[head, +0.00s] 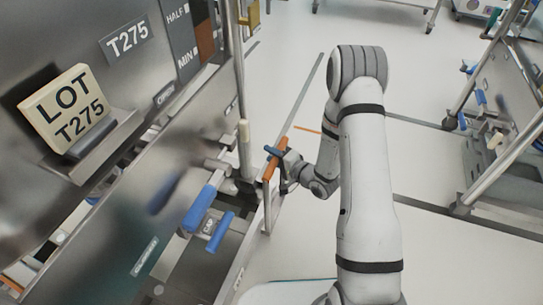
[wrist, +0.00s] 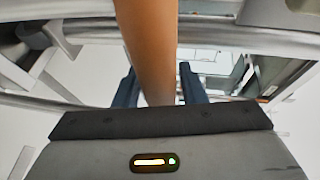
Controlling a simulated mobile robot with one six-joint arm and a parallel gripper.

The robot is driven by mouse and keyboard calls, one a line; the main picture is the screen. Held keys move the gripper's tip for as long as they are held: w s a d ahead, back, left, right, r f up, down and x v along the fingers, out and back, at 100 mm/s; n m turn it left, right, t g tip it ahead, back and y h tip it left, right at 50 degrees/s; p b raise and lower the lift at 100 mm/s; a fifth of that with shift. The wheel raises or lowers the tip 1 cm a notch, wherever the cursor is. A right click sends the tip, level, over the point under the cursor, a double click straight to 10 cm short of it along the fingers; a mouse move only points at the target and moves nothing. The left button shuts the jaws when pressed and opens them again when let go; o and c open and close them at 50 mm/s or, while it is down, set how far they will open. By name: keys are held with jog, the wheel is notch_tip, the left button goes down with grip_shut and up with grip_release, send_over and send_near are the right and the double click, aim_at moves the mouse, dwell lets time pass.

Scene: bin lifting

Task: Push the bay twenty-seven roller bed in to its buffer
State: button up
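An upright orange-brown handle bar (head: 269,170) stands at the front edge of the steel bay unit on the left in the head view. My gripper (head: 279,168) is at this handle, reaching it from the right. In the wrist view the bar (wrist: 150,45) runs down between my gripper's two dark blue fingers (wrist: 160,88), with little room at either side. I cannot tell whether the fingers press on it. The roller bed's own surface and its buffer are not clearly visible, and no bay number twenty-seven is readable.
Blue handles (head: 200,208) with a small tag stick out of the unit left of my gripper. A plate reading LOT T275 (head: 70,112) sits on the steel panel. A metal post (head: 240,90) rises behind the handle. Another steel rack (head: 505,100) stands at right, with open floor between.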

grip_shut()
jog(key=shift+a, duration=0.1)
dwell(0.3)
